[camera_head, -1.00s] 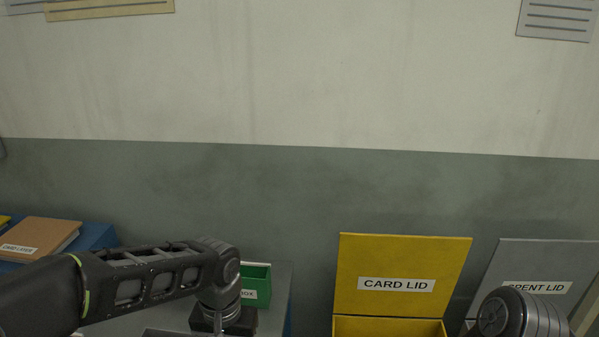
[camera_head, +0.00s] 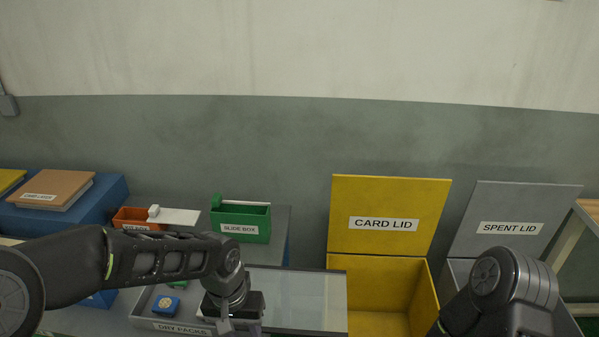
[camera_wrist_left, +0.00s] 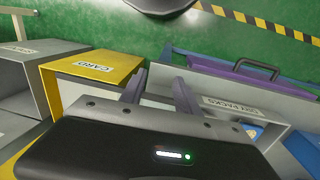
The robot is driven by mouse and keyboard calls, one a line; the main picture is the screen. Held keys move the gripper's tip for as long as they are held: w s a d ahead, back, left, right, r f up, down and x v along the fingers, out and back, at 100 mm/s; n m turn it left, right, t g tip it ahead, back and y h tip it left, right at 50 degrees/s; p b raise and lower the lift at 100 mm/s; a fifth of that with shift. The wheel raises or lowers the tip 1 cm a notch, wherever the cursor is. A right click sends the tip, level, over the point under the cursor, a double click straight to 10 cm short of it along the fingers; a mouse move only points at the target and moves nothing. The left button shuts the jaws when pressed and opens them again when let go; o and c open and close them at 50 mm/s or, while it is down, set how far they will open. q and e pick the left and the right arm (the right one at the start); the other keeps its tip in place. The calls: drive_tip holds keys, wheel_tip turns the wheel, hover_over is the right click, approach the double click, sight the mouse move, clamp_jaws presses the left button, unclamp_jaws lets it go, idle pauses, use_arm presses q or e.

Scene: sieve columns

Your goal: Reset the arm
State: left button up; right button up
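My left arm comes in from the left in the head view, and its gripper (camera_head: 226,325) points down over the dry packs tray (camera_head: 140,318), with its tips near the lower picture edge. In the left wrist view the two fingers of this gripper (camera_wrist_left: 158,92) stand apart with nothing between them. Only a rounded link of my right arm shows at the lower right of the head view, in front of the grey spent lid box. My right gripper is outside the picture.
The yellow card box (camera_head: 387,215) has its lid raised, as does the grey spent box (camera_head: 510,205). A green slide box (camera_head: 240,232), an orange box (camera_head: 128,217) and a blue pack (camera_head: 166,305) are near my left arm.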

use_arm(q)
drive_tip(key=s+d+f+n+h, duration=0.1)
drive_tip(key=s+d+f, duration=0.1)
drive_tip(key=s+f, duration=0.5)
drive_tip(key=s+d+f+n+h, duration=0.2)
drive_tip(key=s+f, duration=0.6)
drive_tip(key=f, duration=0.9)
drive_tip(key=shift+s+f+t, duration=0.2)
drive_tip(key=shift+s+t, duration=0.1)
drive_tip(key=shift+t, duration=0.1)
